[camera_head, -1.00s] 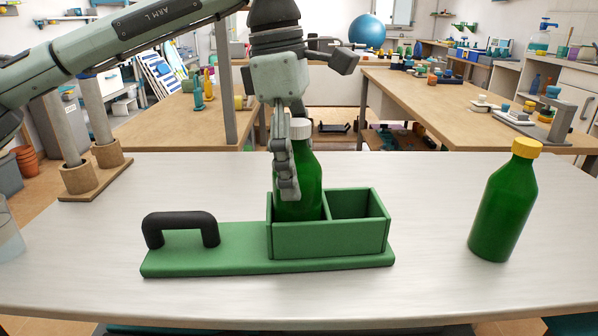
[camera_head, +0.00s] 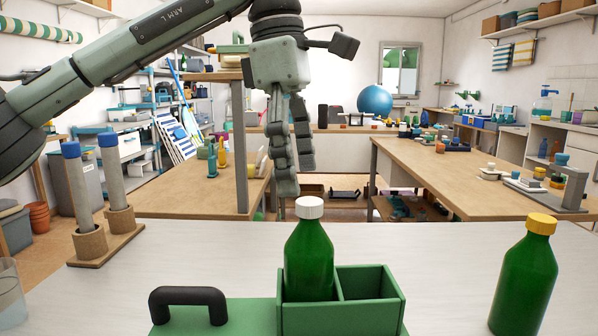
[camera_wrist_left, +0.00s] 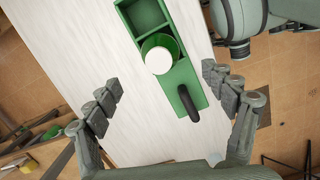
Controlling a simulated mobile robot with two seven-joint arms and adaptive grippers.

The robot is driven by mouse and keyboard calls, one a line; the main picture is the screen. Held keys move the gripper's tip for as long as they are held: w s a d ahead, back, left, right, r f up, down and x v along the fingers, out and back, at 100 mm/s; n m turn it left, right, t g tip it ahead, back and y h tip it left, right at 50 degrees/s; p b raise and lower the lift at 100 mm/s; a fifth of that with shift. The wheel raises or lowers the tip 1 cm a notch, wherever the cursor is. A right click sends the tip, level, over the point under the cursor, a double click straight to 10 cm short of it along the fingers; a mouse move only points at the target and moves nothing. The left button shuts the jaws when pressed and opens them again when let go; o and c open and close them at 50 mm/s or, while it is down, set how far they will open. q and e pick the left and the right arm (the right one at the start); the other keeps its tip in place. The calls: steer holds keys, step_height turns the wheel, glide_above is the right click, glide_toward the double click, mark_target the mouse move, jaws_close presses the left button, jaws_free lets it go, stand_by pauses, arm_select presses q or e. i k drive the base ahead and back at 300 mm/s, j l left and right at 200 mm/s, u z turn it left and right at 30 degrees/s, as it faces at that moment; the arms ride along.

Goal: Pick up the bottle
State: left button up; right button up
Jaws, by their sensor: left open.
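A green bottle with a white cap (camera_head: 309,250) stands upright in the left compartment of a green two-compartment carrier (camera_head: 340,318). A second green bottle with a yellow cap (camera_head: 525,275) stands upright on the table to the right of the carrier. My left gripper (camera_head: 292,190) is open and empty, above and behind the white-capped bottle in the head view. In the left wrist view the white cap (camera_wrist_left: 158,60) shows from above, between the two spread fingers and beyond their tips. My right gripper is not in view.
The carrier has a black handle (camera_head: 188,294) on its left. A wooden stand with two blue-topped grey posts (camera_head: 105,235) is at the table's back left. A clear glass (camera_head: 8,290) stands at the left edge. Pale tabletop (camera_head: 440,255) between carrier and yellow-capped bottle is free.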

mark_target(529, 272)
steer(key=k+j, duration=1.15)
steer(key=j, duration=0.3)
